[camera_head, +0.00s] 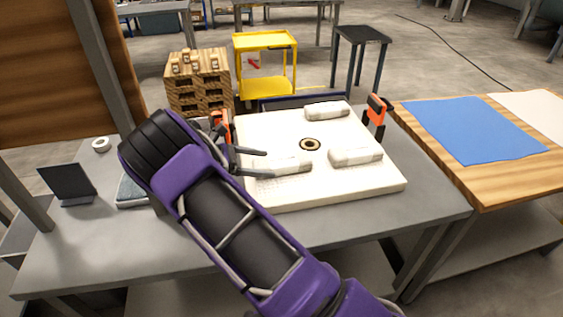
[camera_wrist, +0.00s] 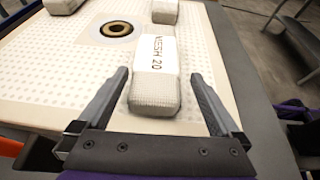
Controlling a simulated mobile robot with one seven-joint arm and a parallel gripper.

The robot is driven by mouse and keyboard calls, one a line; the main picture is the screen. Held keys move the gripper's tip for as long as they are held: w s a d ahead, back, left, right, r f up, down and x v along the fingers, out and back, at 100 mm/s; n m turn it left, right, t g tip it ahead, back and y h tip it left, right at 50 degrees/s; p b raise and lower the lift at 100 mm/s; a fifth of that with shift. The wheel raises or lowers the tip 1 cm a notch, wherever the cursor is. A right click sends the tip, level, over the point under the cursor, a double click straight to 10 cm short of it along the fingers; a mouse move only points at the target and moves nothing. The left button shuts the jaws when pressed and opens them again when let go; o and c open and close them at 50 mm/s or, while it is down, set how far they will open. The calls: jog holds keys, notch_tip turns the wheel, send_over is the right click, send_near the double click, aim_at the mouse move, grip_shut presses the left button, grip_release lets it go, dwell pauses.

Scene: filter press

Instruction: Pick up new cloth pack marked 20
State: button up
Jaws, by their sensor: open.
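The cloth pack marked "MESH 20" (camera_wrist: 153,97) is a pale, rounded block with a white label in the wrist view. It lies on the white perforated plate (camera_wrist: 60,80). In the head view, this pack (camera_head: 290,163) is at the plate's near left side. My gripper (camera_wrist: 159,76) is open, with one finger on each side of the pack and a visible gap to each finger. In the head view, my gripper (camera_head: 268,163) reaches in from the left at the pack's left end. Its height over the plate is hard to tell.
Two other pale packs lie on the plate, one at the right (camera_head: 357,156) and one at the back (camera_head: 326,111). A dark-rimmed brass ring (camera_head: 310,144) sits mid-plate. Orange-and-black clamps stand at the plate's left (camera_head: 222,128) and right (camera_head: 377,110) edges.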

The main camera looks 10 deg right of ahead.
aim_at(277, 163)
jog(key=x, duration=0.5)
jog(key=shift+w+d, duration=0.15)
jog(key=shift+w, duration=0.15)
jog(key=shift+c, duration=0.3)
jog(key=c, duration=1.3)
jog(key=shift+o, duration=0.2)
jog(key=shift+r, duration=0.1)
